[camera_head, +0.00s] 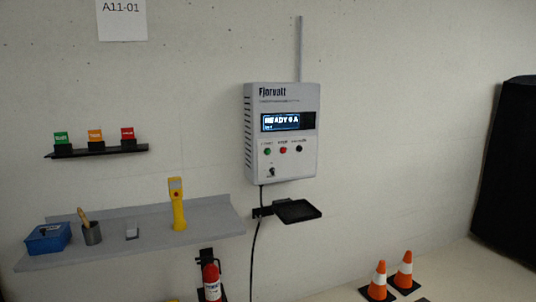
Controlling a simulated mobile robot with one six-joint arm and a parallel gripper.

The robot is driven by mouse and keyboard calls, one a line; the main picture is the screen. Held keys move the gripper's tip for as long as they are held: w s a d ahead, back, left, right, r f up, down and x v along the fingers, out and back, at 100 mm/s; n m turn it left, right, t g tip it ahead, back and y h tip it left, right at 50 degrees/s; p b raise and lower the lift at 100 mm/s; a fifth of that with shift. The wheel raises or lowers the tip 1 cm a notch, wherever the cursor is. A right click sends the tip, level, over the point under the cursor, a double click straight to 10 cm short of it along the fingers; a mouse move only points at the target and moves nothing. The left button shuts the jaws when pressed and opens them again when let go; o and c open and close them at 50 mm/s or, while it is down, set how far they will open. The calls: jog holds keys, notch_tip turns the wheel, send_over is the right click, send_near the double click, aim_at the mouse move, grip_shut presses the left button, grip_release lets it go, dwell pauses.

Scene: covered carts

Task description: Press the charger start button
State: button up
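The charger (283,185) is a light grey box labelled "Fjorvalt", mounted on the wall a little right of the middle. Its lit display (281,122) shows text that looks like "READY 6 A". Below the display, a green button (267,151) is at the left, a red button (283,150) in the middle and a black knob or button (299,148) at the right. The small labels above them are too blurred to read surely. A small switch (271,171) sits lower down. My gripper is not in view.
A black bracket tray (297,211) sticks out below the charger, beside a hanging cable (254,250). A grey shelf (205,222) at left holds a yellow torch-like tool (177,205), a blue bin (48,238) and a cup (92,233). Cones (403,271) and an extinguisher (211,280) stand low.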

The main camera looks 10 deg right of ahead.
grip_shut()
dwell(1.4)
